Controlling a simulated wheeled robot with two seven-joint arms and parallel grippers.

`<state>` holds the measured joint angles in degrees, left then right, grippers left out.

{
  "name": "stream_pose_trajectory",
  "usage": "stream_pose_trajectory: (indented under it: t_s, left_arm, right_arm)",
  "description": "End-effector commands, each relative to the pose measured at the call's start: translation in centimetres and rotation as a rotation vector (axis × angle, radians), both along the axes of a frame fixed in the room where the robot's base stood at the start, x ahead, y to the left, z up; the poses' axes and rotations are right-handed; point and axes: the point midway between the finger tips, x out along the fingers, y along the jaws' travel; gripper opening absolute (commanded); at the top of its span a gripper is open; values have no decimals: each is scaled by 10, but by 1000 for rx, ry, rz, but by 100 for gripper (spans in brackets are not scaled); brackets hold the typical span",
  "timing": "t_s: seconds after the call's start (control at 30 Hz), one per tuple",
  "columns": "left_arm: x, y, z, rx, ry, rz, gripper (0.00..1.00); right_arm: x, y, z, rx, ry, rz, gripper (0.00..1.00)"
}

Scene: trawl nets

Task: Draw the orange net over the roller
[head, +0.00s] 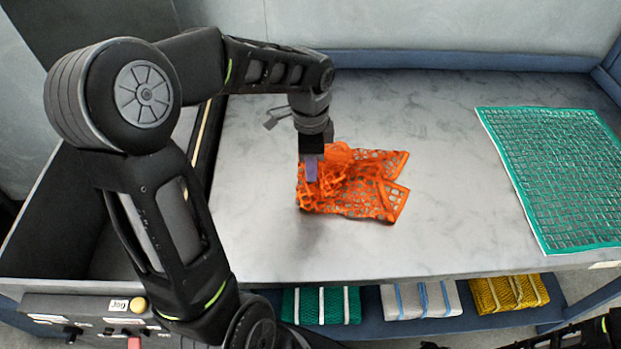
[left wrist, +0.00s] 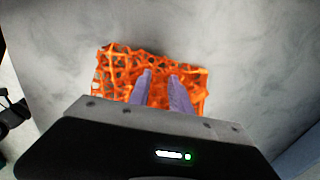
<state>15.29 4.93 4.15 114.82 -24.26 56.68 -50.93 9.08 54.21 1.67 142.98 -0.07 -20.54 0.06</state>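The orange net (head: 355,190) lies crumpled and partly folded on the grey table, with two flat flaps spreading right. My left gripper (head: 312,172) points down at the net's left part, its purple fingers among the orange folds. In the left wrist view, the fingers (left wrist: 160,78) stand apart over the net (left wrist: 122,62), with orange mesh showing between them. Whether the tips touch the mesh is unclear. A dark bar with a pale strip, perhaps the roller (head: 205,140), runs along the table's left edge, partly hidden behind my left arm. My right gripper is not in view.
A green net (head: 565,175) lies flat at the table's right. Bundled green (head: 320,305), white-blue (head: 420,299) and yellow (head: 508,292) nets lie on a shelf below the front edge. A control panel (head: 95,318) is at lower left. The table (head: 440,235) is clear between the nets.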

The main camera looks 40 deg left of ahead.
Motion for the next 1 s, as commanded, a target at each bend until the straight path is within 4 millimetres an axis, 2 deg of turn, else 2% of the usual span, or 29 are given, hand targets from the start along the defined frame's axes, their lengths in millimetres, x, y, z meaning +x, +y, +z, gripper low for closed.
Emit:
stream_pose_trajectory:
  t_s: [0.03, 0.3, 0.43, 0.6, 0.7, 1.0]
  left_arm:
    - [-15, -4, -18, -13, 53, -1, 0]
    - [-14, -4, -15, -15, 53, 0, 0]
    - [-14, -5, 2, -14, 51, -1, 0]
    - [-12, -5, 40, -12, 45, -5, 0]
    - [-11, -5, 55, -10, 41, -6, 0]
    - [-10, -5, 59, -9, 35, -8, 0]
  right_arm:
    - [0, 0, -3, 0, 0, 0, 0]
    - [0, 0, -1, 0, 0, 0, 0]
    - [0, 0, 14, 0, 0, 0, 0]
    - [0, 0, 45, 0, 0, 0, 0]
    - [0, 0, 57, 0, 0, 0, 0]
    - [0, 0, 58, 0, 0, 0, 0]
